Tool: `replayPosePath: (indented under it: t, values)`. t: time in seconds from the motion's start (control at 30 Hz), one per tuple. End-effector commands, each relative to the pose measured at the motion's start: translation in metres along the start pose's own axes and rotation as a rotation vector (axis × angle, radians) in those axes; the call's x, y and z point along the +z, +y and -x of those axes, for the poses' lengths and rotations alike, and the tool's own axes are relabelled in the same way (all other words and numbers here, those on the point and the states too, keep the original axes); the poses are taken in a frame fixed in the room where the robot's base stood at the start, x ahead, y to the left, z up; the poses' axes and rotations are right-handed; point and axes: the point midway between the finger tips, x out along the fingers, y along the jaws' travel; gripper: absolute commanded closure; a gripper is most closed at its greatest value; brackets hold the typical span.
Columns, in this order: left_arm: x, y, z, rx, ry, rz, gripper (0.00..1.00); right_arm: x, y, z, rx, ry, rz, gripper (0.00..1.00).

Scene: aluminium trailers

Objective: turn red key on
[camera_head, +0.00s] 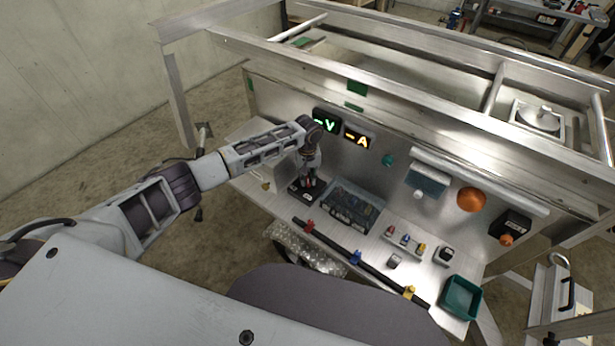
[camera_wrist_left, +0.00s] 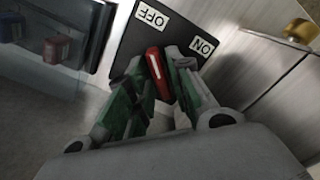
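The red key (camera_wrist_left: 157,74) stands up from a black switch plate (camera_wrist_left: 128,42) in the left wrist view. The plate carries a white OFF label (camera_wrist_left: 152,16) to the left and a white ON label (camera_wrist_left: 204,46) to the right. The key's upper end points between the two labels. My left gripper (camera_wrist_left: 158,82) has one green-padded finger on each side of the key, and both appear to touch it. In the head view my left gripper (camera_head: 308,178) reaches down over the black plate (camera_head: 300,192) and mostly hides the key. My right gripper is not in view.
A clear-lidded box (camera_head: 352,204) with coloured parts stands right of the plate. Lit V (camera_head: 326,121) and A (camera_head: 357,138) displays are on the panel behind. A dark bar (camera_head: 345,255) with coloured clamps lies along the front. A green tray (camera_head: 460,298) is at the right.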

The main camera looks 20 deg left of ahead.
Motion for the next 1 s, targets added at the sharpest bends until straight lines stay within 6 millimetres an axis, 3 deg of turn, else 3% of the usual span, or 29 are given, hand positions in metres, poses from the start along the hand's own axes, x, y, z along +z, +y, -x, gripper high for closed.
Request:
replayPosePath:
  t: [0.13, 0.67, 1.0]
  values:
    - [0.000, 0.000, 0.000, 0.000, 0.000, 0.000, 1.00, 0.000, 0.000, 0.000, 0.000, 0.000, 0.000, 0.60]
    - [0.000, 0.000, 0.002, 0.000, 0.000, -0.051, 1.00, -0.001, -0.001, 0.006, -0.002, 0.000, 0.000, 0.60]
    - [0.000, 0.000, 0.003, 0.001, -0.001, -0.214, 1.00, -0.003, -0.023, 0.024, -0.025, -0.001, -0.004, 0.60]
